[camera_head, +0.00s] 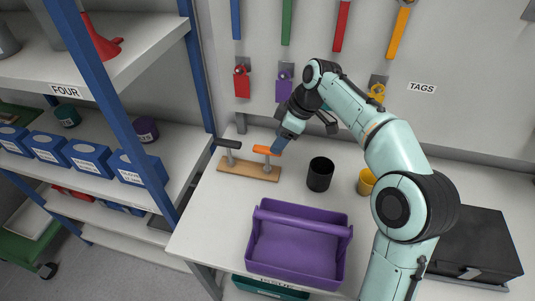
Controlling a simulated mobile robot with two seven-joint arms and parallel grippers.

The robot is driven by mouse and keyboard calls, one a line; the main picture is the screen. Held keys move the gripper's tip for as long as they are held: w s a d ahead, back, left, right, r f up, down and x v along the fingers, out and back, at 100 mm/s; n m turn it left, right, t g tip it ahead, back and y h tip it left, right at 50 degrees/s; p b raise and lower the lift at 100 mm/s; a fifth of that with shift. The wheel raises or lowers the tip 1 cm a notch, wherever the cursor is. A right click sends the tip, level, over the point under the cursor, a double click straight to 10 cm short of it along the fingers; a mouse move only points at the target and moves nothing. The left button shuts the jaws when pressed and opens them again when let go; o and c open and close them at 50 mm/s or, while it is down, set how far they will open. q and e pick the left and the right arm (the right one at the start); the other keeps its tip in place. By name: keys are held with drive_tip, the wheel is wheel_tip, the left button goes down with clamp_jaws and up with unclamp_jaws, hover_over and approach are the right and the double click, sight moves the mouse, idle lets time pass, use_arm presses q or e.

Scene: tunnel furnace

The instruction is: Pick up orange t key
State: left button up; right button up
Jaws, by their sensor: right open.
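The orange T key (266,151) stands upright in a wooden rack (247,171) on the white worktable, its orange crossbar on top of a grey shaft. A black T key (228,144) stands beside it at the left end of the same rack. My right gripper (280,143) reaches in from the right, with its fingertips at the right end of the orange crossbar. It is open; whether a finger touches the key cannot be told, and the far finger is hard to make out. My left gripper is not in view.
A black cup (320,174) and a yellow cup (366,182) stand right of the rack. A purple tote (297,244) sits at the front edge. A black box (478,243) lies at right. Blue-posted shelves (125,93) stand at left. Tags and coloured tools hang on the back wall.

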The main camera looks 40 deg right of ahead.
sight(267, 151)
drive_tip(key=x, duration=0.3)
drive_tip(key=shift+w+f, duration=0.1)
drive_tip(key=x, duration=0.2)
drive_tip(key=w+x, duration=0.1)
drive_tip(key=x, duration=0.2)
drive_tip(key=shift+w+d+b, duration=0.1)
drive_tip(key=shift+d+b, duration=0.05)
drive_tip(key=shift+b, duration=0.15)
clamp_jaws()
